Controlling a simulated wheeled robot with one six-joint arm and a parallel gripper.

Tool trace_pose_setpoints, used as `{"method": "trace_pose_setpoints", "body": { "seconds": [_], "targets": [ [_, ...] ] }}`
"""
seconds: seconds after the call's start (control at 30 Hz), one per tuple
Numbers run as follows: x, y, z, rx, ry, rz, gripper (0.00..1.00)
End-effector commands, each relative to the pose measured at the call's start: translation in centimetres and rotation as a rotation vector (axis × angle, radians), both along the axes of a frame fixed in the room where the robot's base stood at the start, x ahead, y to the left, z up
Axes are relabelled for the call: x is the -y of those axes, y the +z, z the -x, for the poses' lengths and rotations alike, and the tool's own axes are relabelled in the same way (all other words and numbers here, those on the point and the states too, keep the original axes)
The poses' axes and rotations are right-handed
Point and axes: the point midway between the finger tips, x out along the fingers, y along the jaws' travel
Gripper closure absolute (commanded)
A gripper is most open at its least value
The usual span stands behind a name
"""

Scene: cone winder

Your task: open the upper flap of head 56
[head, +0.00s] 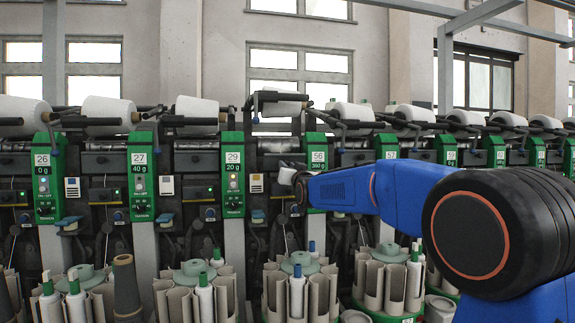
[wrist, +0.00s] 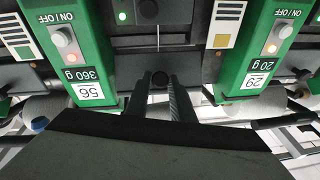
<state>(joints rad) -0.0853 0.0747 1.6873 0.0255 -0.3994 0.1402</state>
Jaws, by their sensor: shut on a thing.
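The green panel of head 56 (head: 317,172) stands right of centre in the head view, partly behind my arm. In the upside-down wrist view the panel (wrist: 85,60) is at left, with its 56 and 360 g label. In the head view my wrist covers the fingertips.
The green panel of head 29 (head: 234,172) is left of my wrist and also shows in the wrist view (wrist: 265,50). A yarn cone (head: 282,103) sits above this gap. Bobbin holders (head: 300,290) stand below. Similar heads line both sides closely.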

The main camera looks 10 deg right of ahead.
Motion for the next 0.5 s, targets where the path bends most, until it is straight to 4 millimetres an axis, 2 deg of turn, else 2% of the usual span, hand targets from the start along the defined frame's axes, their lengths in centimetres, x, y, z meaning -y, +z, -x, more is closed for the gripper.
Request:
{"method": "trace_pose_setpoints", "body": {
  "seconds": [0.1,0.5],
  "targets": [
    [0.0,-1.2,0.0,0.076,0.0,0.001,1.0],
    [0.0,-3.3,0.0,0.342,0.001,0.001,1.0]
  ]
}}
